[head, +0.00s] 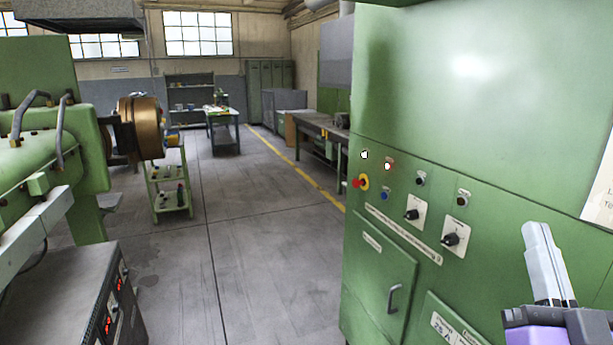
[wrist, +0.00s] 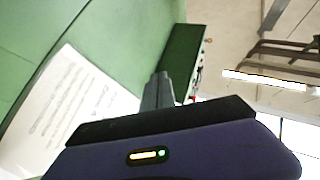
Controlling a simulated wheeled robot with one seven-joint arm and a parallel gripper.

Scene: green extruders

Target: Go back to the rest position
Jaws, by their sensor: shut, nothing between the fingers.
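My gripper (head: 540,247) is at the lower right of the head view, in front of the green control cabinet (head: 470,85). Its grey fingers are together and point upward, with nothing held. In the wrist view my gripper (wrist: 160,78) shows its dark fingers together above the purple body. The green cabinet surface (wrist: 80,28) fills the upper left there. I cannot tell the exact gap between the fingers and the cabinet.
The cabinet has knobs (head: 450,239) and a red-yellow emergency button (head: 359,183). A white printed sheet (wrist: 68,110) is on the cabinet. A green machine (head: 60,150) stands at left. A small green cart (head: 168,186) stands beyond it. The grey floor (head: 260,250) between is clear.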

